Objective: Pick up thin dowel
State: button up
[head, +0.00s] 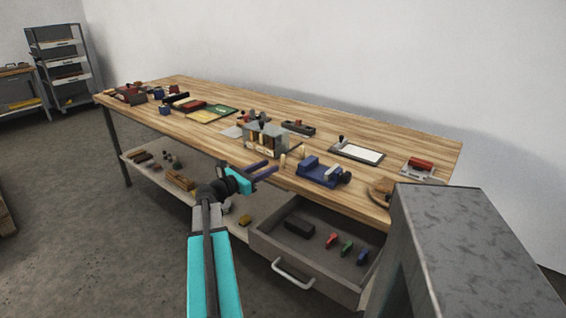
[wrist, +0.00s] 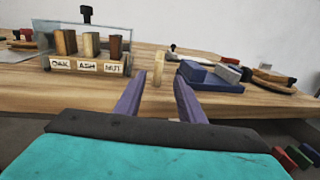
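A thin pale wooden dowel (wrist: 158,68) stands upright near the front edge of the workbench in the wrist view, centred between my fingertips. It also shows in the head view (head: 283,160), just beyond the fingertips. My gripper (wrist: 159,80) is open, its two purple fingers apart with nothing held. In the head view my gripper (head: 270,167) reaches toward the bench's front edge. A second pale upright piece (head: 302,153) stands a little farther back in the head view. I cannot tell from the wrist view how far the fingertips are from the dowel.
A rack (wrist: 88,67) labelled OAK, ASH and NUT holds wood pieces left of the dowel. A blue vise (head: 322,172) sits close on its right. An open drawer (head: 310,250) juts out below the bench (head: 420,145). A grey block-like surface (head: 470,240) fills the lower right.

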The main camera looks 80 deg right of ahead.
aim_at(283, 168)
jog(key=shift+x, duration=1.8)
jog(key=shift+d, duration=0.1)
jog(key=shift+x, duration=2.55)
jog(key=shift+r, duration=0.1)
grip_shut()
